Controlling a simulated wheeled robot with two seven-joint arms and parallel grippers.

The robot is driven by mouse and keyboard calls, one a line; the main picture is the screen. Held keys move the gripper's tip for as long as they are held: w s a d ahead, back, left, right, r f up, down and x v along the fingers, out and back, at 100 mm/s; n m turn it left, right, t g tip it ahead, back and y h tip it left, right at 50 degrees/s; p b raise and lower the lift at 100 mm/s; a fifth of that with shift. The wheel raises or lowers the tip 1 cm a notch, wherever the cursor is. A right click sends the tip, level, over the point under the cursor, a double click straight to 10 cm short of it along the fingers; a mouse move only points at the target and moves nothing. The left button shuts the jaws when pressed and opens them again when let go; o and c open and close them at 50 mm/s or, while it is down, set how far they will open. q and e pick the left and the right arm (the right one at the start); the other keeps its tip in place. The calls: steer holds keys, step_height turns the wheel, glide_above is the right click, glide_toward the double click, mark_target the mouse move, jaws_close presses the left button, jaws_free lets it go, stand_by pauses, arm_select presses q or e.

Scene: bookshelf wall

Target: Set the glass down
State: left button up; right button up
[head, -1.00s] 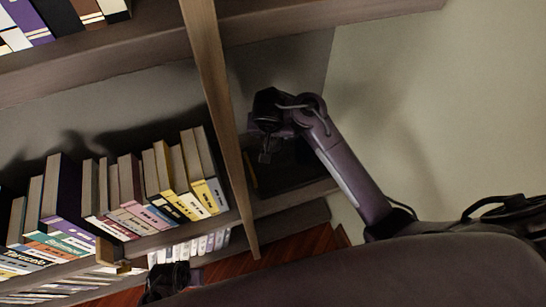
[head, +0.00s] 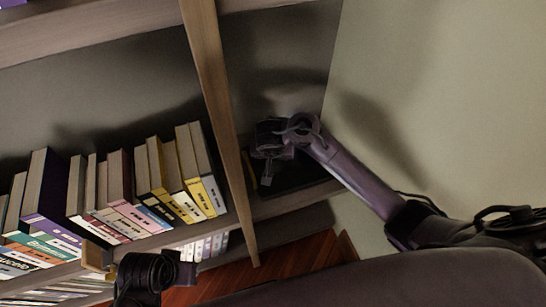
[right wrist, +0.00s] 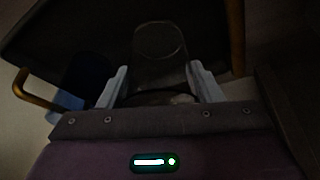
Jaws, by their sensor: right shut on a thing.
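The glass (right wrist: 158,42) is clear and shows dimly in the right wrist view, between the two pale fingers of my right gripper (right wrist: 160,84). The right gripper is shut on it. In the head view my right gripper (head: 267,178) is inside the right shelf compartment, close over a dark surface; the glass cannot be made out there. Whether the glass touches the surface under it is too dark to tell. My left arm (head: 145,275) shows at the lower left, and its fingers cannot be made out.
A dark tray (right wrist: 75,35) with a wooden handle (right wrist: 33,97) lies below the right gripper. A wooden upright (head: 222,95) divides this compartment from a row of several books (head: 120,180) on the left. A pale wall (head: 440,100) is on the right.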

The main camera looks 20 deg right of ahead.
steer(key=shift+w+f, duration=0.1)
steer(key=shift+f, duration=0.1)
steer(key=o, duration=0.6)
steer(key=shift+f, duration=0.15)
steer(key=o, duration=0.5)
